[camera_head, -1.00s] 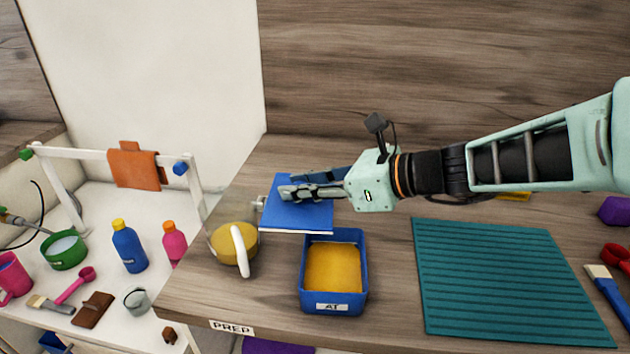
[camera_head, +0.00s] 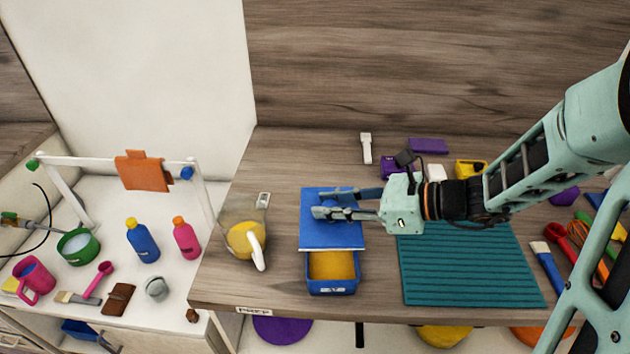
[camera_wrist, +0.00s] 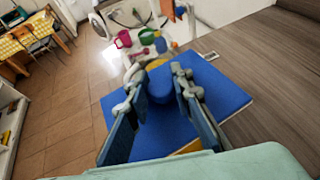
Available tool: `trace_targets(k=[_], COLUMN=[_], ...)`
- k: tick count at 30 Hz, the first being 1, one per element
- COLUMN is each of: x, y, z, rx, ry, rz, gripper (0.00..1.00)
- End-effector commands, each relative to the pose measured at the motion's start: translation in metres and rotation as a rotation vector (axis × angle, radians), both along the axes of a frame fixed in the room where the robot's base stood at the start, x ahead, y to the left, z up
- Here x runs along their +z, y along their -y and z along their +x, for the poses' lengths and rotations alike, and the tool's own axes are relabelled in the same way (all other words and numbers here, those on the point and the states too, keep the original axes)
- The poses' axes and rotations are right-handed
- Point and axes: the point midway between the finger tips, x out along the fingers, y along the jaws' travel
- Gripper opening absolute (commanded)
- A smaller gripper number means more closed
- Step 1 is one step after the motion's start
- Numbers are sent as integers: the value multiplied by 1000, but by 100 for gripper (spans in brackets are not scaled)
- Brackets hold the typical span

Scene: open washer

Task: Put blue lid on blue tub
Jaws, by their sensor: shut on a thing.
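The blue lid (camera_head: 332,234) is a flat square panel. My gripper (camera_head: 320,202) is shut on the knob of the lid; the knob (camera_wrist: 161,82) shows between the fingers in the wrist view. The blue tub (camera_head: 332,288) stands on the wooden counter with yellow-orange contents visible in its front part. The lid covers the back part of the tub from this view, set back from its front edge. I cannot tell whether lid and tub touch. In the wrist view the lid (camera_wrist: 225,98) hides most of the tub.
A clear jug (camera_head: 243,235) with yellow contents and a white handle stands left of the tub. A teal ridged mat (camera_head: 470,265) lies to the right. Purple, white and yellow items (camera_head: 470,168) sit behind my arm. A white shelf with bottles (camera_head: 143,243) is at the left.

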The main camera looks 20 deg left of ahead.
Motion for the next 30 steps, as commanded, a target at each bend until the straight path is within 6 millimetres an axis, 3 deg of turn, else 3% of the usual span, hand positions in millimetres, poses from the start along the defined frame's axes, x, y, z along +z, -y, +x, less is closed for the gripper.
trace_targets(k=[1, 9, 23, 30], x=[8, 7, 6, -13], y=[4, 15, 15, 15], z=[-2, -6, -5, -6], rx=[-1, 0, 9, 9], ry=[-5, -1, -2, -2], rz=[0, 0, 1, 1], gripper=[0, 0, 0, 0])
